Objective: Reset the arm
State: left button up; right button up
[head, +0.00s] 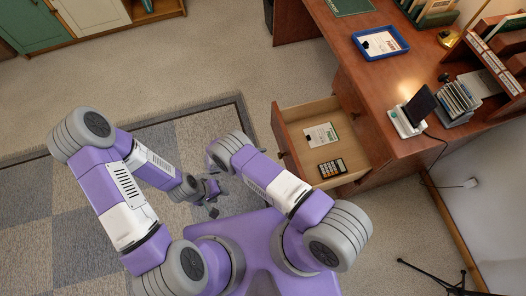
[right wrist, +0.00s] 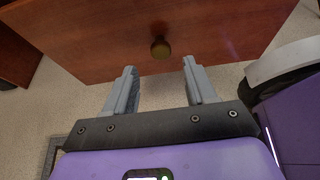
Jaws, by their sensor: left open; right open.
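My left arm (head: 124,190) is bent over the rug on the left, and its open, empty gripper (head: 216,198) is low between my two arms. My right arm (head: 262,172) is bent towards the desk, and its forearm hides most of the right gripper in the head view. In the right wrist view my right gripper (right wrist: 158,82) is open with nothing between its fingers. It faces a wooden drawer front with a round knob (right wrist: 160,47), which appears just beyond the fingertips and apart from them.
The desk drawer (head: 290,108) stands pulled out close to my right arm, with a paper (head: 321,135) and a calculator (head: 332,168) inside. The desk (head: 400,70) carries a blue tray (head: 380,42) and a tablet-like device (head: 420,103). The carpet (head: 190,65) behind is clear.

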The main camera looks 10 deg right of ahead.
jog(key=s+r+m+g+y+p, duration=0.2)
jog(key=s+m+g+y+p, duration=0.2)
jog(key=s+m+g+y, duration=0.55)
jog(key=s+r+m+t+y+p, duration=0.2)
jog(key=r+m+t+y, duration=0.2)
jog(key=r+m, duration=0.2)
jog(key=s+r+m+t+y+p, duration=0.2)
jog(key=r+m+t+y, duration=0.2)
jog(key=r, duration=0.4)
jog(key=shift+d+r+m+t+p, duration=0.25)
jog(key=shift+m+t, duration=0.3)
jog(key=shift+m, duration=0.5)
jog(key=shift+a, duration=0.1)
jog(key=shift+c, duration=0.4)
